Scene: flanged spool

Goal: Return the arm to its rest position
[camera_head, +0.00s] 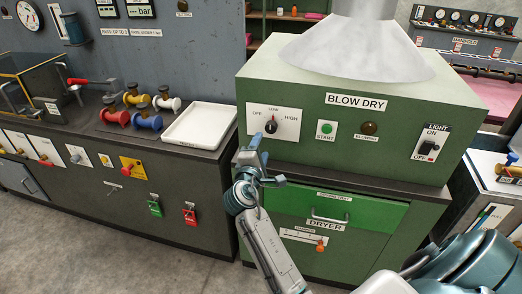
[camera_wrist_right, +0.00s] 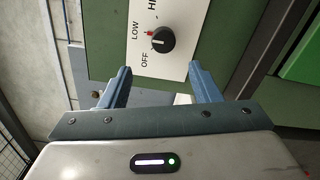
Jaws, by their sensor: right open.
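My right gripper (camera_head: 259,151) is in front of the green BLOW DRY box (camera_head: 460,95), just below its speed dial (camera_head: 270,126). In the right wrist view its two blue fingers (camera_wrist_right: 158,78) are spread apart with nothing between them. The dial knob (camera_wrist_right: 163,40) is beyond the fingertips, apart from them. The knob's red mark is toward LOW. My right arm reaches up from the bottom of the head view. My left gripper is not in view.
A green START button (camera_head: 327,129) and a LIGHT switch (camera_head: 428,147) are to the right of the dial. The dryer drawer (camera_head: 370,214) is below. A white tray (camera_head: 202,125) and several coloured spools (camera_head: 147,121) stand on the left counter.

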